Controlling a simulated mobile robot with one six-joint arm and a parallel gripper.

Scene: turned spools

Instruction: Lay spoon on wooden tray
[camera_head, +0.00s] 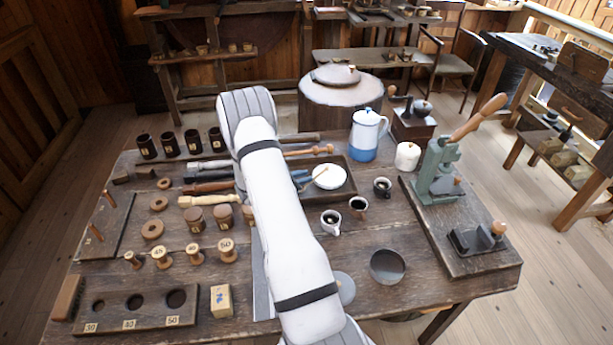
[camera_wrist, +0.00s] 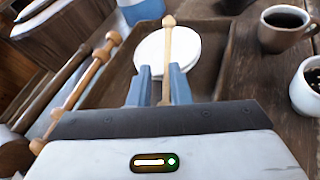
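A dark wooden tray (camera_head: 342,163) lies at the middle of the bench, partly hidden by my arm. A round white dish (camera_head: 330,179) sits in it, and the dish also shows in the wrist view (camera_wrist: 188,48). A slim pale wooden spoon (camera_wrist: 168,45) with a small knobbed far end lies across the view of the dish. My gripper (camera_wrist: 160,80) has its blue fingers apart, one either side of the spoon. The spoon is close to the right finger, with a gap at the left finger. I cannot tell whether the spoon touches the dish.
A blue-and-white pot (camera_head: 364,138) stands behind the tray. Small cups, including a white one (camera_head: 331,221) and a brown one (camera_head: 358,207), stand at its right. Turned wooden tools (camera_head: 208,199) lie at its left. A green lever press (camera_head: 440,170) stands farther right.

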